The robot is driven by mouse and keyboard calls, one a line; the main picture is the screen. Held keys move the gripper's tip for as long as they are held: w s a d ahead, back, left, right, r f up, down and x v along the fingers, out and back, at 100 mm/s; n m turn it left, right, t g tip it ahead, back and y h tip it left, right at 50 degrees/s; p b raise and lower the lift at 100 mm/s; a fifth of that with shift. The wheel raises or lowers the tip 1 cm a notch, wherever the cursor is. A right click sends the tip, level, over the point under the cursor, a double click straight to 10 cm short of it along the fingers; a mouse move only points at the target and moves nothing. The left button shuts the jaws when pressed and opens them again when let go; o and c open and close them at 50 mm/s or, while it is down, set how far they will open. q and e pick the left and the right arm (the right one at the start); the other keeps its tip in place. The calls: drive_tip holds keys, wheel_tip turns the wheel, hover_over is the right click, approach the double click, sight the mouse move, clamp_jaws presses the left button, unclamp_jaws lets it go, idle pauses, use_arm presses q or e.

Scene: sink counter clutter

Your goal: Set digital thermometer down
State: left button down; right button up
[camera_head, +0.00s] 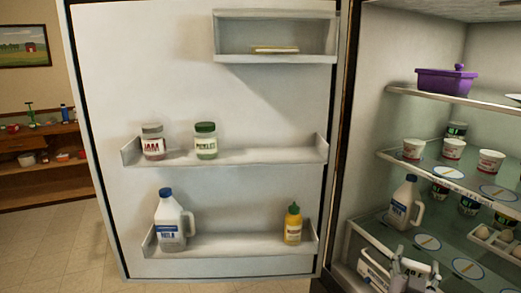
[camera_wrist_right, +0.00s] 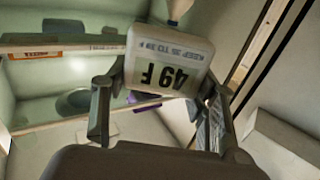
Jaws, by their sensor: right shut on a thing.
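The digital thermometer (camera_wrist_right: 165,62) is a white, squarish device. Its display reads 49 F, upside down in the right wrist view. My right gripper (camera_wrist_right: 163,88) is shut on it, with one dark finger on each side. In the head view my right gripper (camera_head: 412,272) is at the bottom edge, low in front of the open fridge. I cannot clearly make out the thermometer in that view. My left gripper is not in view.
The open fridge door holds jam (camera_head: 153,143), pickles (camera_head: 206,141), a milk jug (camera_head: 172,222) and a mustard bottle (camera_head: 293,225). Fridge shelves hold a purple dish (camera_head: 446,82), white cups (camera_head: 453,149), another jug (camera_head: 405,203) and eggs (camera_head: 483,233). Some shelf space is bare.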

drive_tip(key=s+a+f+n+t+y, duration=0.1)
drive_tip(key=s+a+f+n+y, duration=0.2)
drive_tip(key=s+a, duration=0.5)
drive_tip(key=s+a+f+n+t+y, duration=0.2)
drive_tip(key=s+a+f+n+y, duration=0.1)
drive_tip(key=s+a+y, duration=0.4)
drive_tip(key=shift+s+a+f+n+b, duration=0.4)
drive_tip(key=shift+s+f, duration=0.45)
drive_tip(key=shift+s, duration=0.4)
